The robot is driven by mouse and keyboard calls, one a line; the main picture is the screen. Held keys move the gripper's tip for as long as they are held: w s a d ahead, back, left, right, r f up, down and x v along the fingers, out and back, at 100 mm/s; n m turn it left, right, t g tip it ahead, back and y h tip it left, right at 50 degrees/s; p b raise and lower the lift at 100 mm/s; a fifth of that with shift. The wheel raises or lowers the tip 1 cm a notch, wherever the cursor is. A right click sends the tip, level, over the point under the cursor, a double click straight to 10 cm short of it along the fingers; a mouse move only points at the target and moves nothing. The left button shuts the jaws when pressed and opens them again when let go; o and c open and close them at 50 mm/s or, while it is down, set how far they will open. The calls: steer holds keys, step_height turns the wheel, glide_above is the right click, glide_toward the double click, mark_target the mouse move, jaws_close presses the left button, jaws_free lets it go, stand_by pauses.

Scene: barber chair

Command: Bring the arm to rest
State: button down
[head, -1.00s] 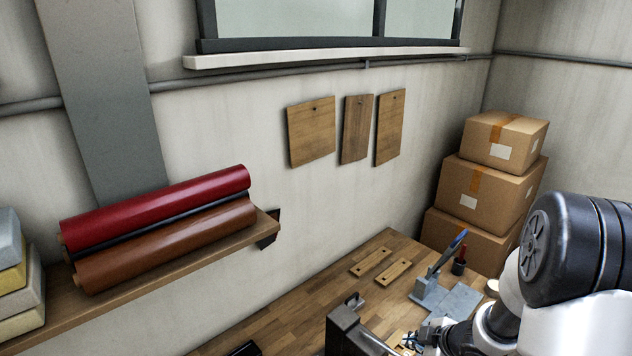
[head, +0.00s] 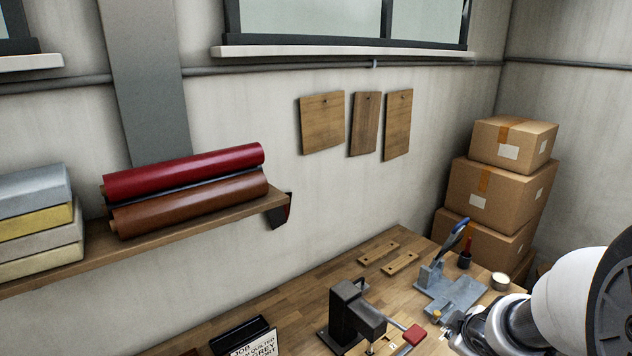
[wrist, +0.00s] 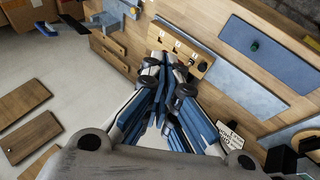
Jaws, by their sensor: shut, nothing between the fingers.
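My gripper (wrist: 165,95) shows in the wrist view with its blue-padded fingers drawn together and nothing held between them. It hangs over the wooden workbench (wrist: 215,22). Beyond the fingertips lies a small wooden board with white labels (wrist: 180,47). In the head view my arm enters at the lower right, and the fingertips are hidden there. The workbench (head: 290,300) stands below the wall in that view.
A dark press (head: 350,315) with a red-ended handle and a grey-blue lever tool (head: 450,285) stand on the bench. Stacked cardboard boxes (head: 500,190) fill the back corner. A shelf (head: 200,215) holds rolls and foam blocks. A sign (head: 255,345) stands at the front.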

steer(key=s+a+f+m+g+b, duration=0.1)
steer(key=s+a+m+b, duration=0.2)
steer(key=s+a+b, duration=0.2)
steer(key=s+a+f+m+g+y+b, duration=0.1)
steer(key=s+a+b, duration=0.4)
steer(key=s, duration=0.6)
steer(key=s+a+f+m+y+b, duration=0.1)
steer(key=s+a+f+m+b, duration=0.2)
steer(key=s+a+m+b, duration=0.2)
steer(key=s, duration=0.3)
steer(key=shift+s+a+f+g+b, duration=0.25)
steer(key=shift+a+g+b, duration=0.05)
steer(key=shift+g+b, duration=0.1)
